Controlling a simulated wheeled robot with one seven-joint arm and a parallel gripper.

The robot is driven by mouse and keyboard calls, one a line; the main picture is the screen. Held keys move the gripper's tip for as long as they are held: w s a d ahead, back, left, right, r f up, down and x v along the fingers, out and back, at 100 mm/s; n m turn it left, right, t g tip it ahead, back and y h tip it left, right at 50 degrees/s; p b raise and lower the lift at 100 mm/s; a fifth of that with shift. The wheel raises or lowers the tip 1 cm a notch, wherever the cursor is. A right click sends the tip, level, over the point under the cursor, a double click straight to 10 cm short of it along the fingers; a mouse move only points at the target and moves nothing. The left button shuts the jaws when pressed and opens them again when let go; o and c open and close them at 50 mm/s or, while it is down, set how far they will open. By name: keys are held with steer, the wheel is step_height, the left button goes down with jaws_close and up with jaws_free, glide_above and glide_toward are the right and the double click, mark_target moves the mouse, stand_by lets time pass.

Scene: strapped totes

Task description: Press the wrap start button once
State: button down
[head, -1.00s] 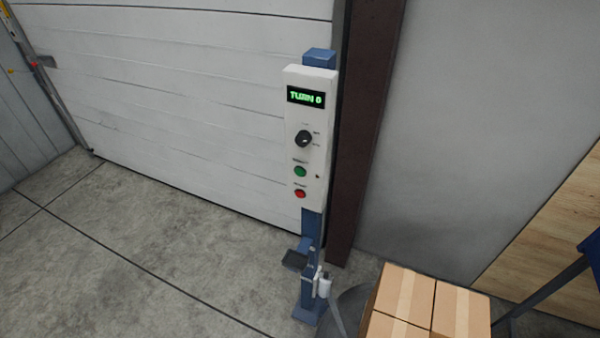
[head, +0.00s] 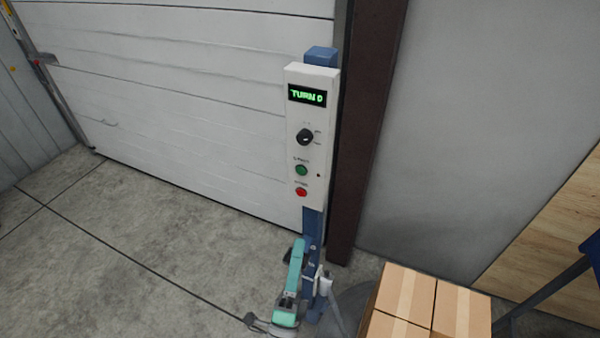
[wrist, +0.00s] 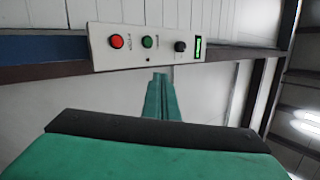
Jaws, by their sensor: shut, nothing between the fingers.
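The white control panel (head: 292,120) stands on a blue post (head: 312,228). Its display (head: 307,96) reads "TURN 0" in green. Below are a black knob (head: 305,137), a green button (head: 302,170) and a red button (head: 301,192); their labels are too blurred to read. In the wrist view the panel lies sideways, with the green button (wrist: 148,42) between the red button (wrist: 116,41) and the knob (wrist: 180,46). My teal gripper (head: 298,246) is below the panel, in front of the post, apart from the buttons. Its shut, empty fingers (wrist: 160,80) point toward the panel in the wrist view.
Taped cardboard boxes (head: 408,290) stand at the lower right, near a dark grey round base (head: 351,300). A brown steel column (head: 365,130) rises right behind the post. A white sectional door (head: 180,110) is behind. The concrete floor (head: 130,250) at left is clear.

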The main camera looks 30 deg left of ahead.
mark_target(301, 171)
steer(key=w+a+r+m+t+y, duration=0.1)
steer(key=w+a+r+m+t, duration=0.1)
steer(key=a+r+m, duration=0.3)
step_height(301, 171, up, 2)
steer(key=shift+w+a, duration=0.75)
steer(key=shift+a, duration=0.3)
steer(key=w, duration=0.8)
steer(key=shift+w+a, duration=0.2)
steer(key=shift+w, duration=0.2)
steer(key=shift+w, duration=0.1)
stand_by(0.9)
steer(key=shift+w, duration=0.3)
steer(key=shift+w, duration=0.4)
stand_by(0.7)
steer(key=shift+s, duration=0.85)
